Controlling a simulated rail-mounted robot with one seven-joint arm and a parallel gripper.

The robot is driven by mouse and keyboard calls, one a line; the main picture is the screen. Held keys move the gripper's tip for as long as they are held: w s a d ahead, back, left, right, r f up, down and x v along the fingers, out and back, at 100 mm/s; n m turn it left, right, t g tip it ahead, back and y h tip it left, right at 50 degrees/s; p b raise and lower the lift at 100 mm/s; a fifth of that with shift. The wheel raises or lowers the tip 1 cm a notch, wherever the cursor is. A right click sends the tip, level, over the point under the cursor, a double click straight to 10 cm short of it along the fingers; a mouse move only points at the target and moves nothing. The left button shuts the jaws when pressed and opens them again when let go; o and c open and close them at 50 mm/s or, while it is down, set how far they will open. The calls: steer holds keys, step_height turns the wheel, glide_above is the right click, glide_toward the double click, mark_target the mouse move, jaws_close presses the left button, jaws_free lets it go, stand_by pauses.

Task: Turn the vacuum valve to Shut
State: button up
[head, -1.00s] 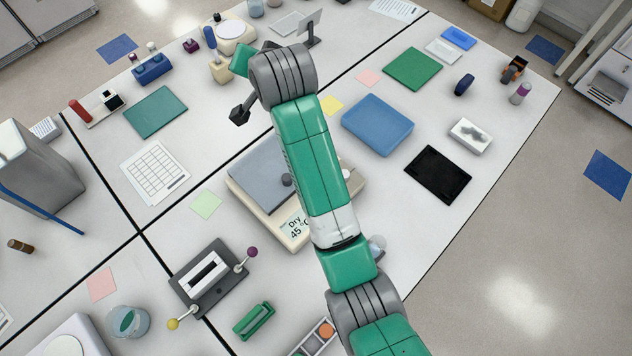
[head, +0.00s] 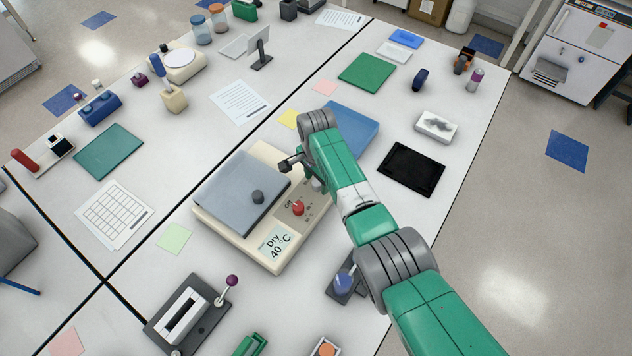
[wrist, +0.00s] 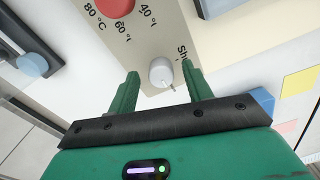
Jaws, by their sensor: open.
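The vacuum valve is a small pale grey knob (wrist: 160,72) on the beige front panel of a gel dryer (head: 262,258). A thin pointer mark shows at its lower right edge, and a partly hidden label beginning "Sh" is printed to its right in the wrist view. My gripper (wrist: 160,70) is open, with one green finger on each side of the knob; I cannot tell whether either touches it. In the head view the knob (head: 317,185) is partly hidden by my gripper (head: 305,172).
A red temperature knob (head: 298,208) sits close to the valve on the same panel. The dryer's grey lid (head: 235,190) is closed, and its display (head: 277,243) reads "Dry 40 °C". A blue box (head: 350,128) stands behind my wrist; a blue-knobbed device (head: 343,282) stands in front.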

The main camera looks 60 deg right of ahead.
steer(key=shift+f, duration=0.5)
steer(key=c, duration=1)
